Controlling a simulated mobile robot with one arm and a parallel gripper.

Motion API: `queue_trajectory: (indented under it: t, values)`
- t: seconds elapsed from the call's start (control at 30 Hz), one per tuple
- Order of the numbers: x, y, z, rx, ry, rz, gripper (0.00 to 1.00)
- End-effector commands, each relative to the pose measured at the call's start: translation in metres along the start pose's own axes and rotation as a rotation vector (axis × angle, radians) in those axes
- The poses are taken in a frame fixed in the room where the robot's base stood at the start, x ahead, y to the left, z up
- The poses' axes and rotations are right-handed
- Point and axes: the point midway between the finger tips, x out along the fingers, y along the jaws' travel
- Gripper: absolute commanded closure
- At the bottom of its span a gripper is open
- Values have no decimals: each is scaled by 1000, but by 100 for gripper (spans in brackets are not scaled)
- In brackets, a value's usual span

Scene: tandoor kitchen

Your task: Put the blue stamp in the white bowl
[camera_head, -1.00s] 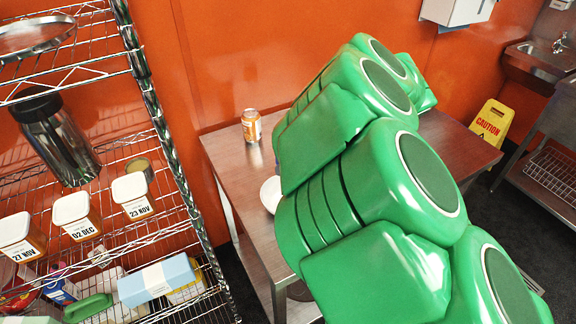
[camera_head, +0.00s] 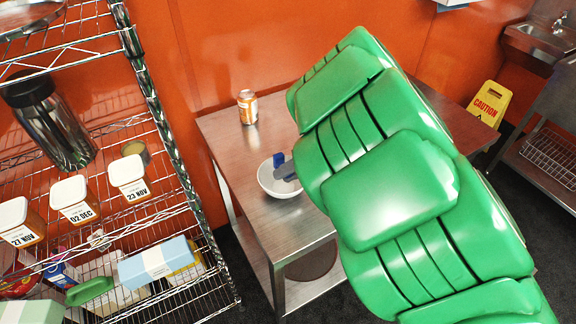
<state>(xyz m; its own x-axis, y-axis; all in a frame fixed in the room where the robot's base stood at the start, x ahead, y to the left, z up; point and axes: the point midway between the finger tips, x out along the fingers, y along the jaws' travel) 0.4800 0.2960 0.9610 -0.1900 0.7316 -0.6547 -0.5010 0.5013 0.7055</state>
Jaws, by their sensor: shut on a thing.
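The white bowl (camera_head: 266,183) stands on the metal table (camera_head: 300,222), left of my green arm. The blue stamp (camera_head: 279,159) shows as a small dark blue piece over the bowl's rear right part. My gripper (camera_head: 283,172) is grey and only partly visible at the bowl's right side, shut on the stamp. The rest of the gripper is hidden behind my arm. I cannot tell whether the stamp touches the bowl.
An orange can (camera_head: 248,108) stands on the table behind the bowl. A wire shelf (camera_head: 178,170) with jars and boxes is close on the left. A yellow caution sign (camera_head: 489,103) stands at the far right. The table's front left is clear.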

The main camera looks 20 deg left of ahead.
Motion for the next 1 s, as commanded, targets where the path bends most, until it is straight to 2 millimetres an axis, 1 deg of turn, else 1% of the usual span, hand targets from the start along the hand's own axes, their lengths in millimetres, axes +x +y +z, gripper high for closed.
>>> queue_trajectory:
  t: [0.2,0.57,0.6,0.77,1.0]
  values:
    - [7,-8,-3,2,1,0,100]
    - [8,-9,-4,1,0,0,100]
    - [8,-9,-4,1,0,0,67]
    - [8,-9,-4,1,0,0,42]
    - [8,-9,-4,1,0,0,42]
